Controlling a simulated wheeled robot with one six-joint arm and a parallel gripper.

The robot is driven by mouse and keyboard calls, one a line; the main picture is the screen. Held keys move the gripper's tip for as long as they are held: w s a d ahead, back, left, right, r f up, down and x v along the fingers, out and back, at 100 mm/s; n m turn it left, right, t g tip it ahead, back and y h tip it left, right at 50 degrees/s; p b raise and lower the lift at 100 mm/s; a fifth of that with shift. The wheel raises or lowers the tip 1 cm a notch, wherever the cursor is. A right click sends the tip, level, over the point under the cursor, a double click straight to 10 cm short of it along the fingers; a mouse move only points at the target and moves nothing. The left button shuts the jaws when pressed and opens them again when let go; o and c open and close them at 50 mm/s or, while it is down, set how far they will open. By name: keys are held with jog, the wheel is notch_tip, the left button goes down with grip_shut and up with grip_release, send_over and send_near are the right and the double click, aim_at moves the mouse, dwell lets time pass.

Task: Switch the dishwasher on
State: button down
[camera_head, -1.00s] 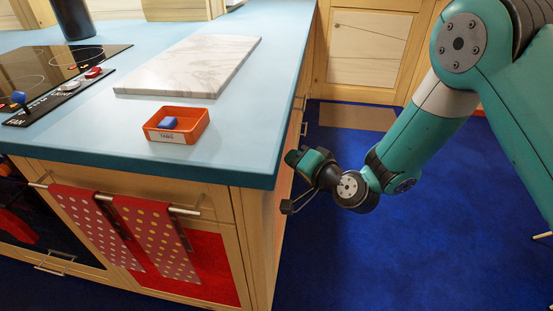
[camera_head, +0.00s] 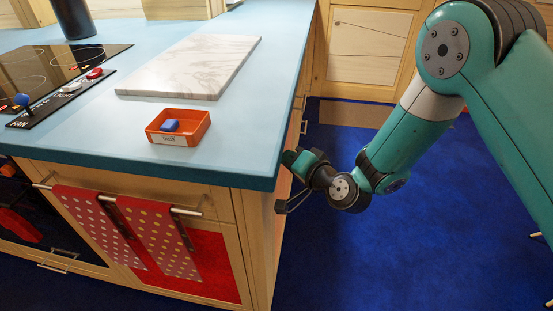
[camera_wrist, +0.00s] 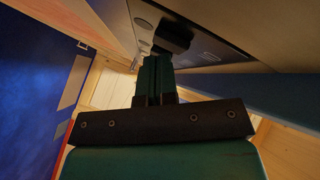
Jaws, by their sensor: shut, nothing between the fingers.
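A panel (camera_wrist: 220,40) with small round buttons (camera_wrist: 144,23) and dark markings runs across the upper right in the wrist view. It looks like the dishwasher's control strip. In the head view this face is turned away along the right side of the island, so its controls are hidden. My gripper (camera_head: 289,158) is close beside that side, below the countertop edge. In the wrist view my gripper (camera_wrist: 170,38) is shut and empty, its dark tip in front of the panel near the round buttons. I cannot tell whether it touches.
The blue countertop (camera_head: 100,130) overhangs the side. On it are an orange tray (camera_head: 190,134) holding a blue block, a marble board (camera_head: 190,65) and a hob (camera_head: 60,60). Spotted towels (camera_head: 150,235) hang at the front. Blue floor (camera_head: 400,250) is clear on the right.

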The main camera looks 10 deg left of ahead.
jog(key=shift+a+p, duration=0.2)
jog(key=shift+p, duration=0.1)
jog(key=shift+d+f+b, duration=0.1)
jog(key=shift+d+b, duration=0.05)
jog(key=shift+b, duration=0.3)
jog(key=shift+d+b, duration=0.6)
jog(key=shift+b, duration=0.2)
